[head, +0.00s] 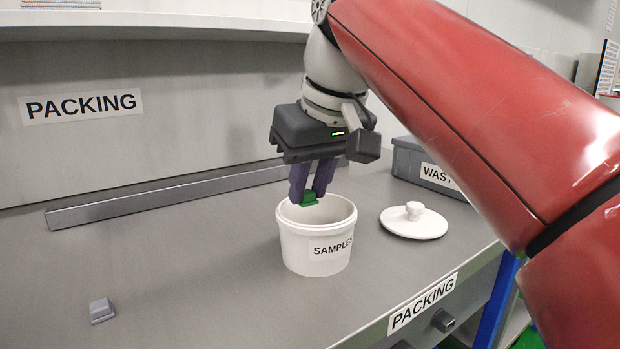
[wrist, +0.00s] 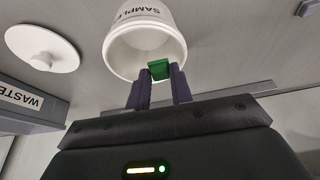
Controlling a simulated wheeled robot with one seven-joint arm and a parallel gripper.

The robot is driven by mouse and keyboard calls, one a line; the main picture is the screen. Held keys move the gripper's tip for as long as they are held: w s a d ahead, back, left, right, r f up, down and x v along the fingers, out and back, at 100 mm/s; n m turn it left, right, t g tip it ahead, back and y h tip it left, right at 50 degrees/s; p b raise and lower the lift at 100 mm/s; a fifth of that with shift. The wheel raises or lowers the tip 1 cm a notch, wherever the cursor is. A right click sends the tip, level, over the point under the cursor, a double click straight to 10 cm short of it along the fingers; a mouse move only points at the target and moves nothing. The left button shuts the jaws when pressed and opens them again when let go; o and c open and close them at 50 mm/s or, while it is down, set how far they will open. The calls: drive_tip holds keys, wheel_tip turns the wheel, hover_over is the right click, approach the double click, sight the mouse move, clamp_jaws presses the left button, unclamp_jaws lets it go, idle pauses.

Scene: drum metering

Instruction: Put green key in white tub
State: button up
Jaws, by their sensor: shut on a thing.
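The green key (head: 309,198) is held between the fingertips of my gripper (head: 311,192). In the wrist view the green key (wrist: 159,69) shows between the two dark purple fingers of my gripper (wrist: 158,76). The white tub (head: 314,255), labelled SAMPLES, stands open and upright on the bench. My gripper points down and the key is at the tub's mouth, near its back left rim. In the wrist view the key overlaps the rim of the white tub (wrist: 178,32). I cannot tell exactly how far above or inside the rim it is.
A white lid (head: 414,222) with a knob lies right of the tub. A grey WASTE bin (head: 420,165) stands behind the lid. A metal rail (head: 150,199) runs along the back. The left bench is mostly clear.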

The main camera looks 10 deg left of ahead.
sight(310, 205)
drive_tip(key=shift+f+b, duration=1.25)
drive_tip(key=shift+f, duration=0.65)
drive_tip(key=shift+f, duration=0.15)
drive_tip(key=o, duration=1)
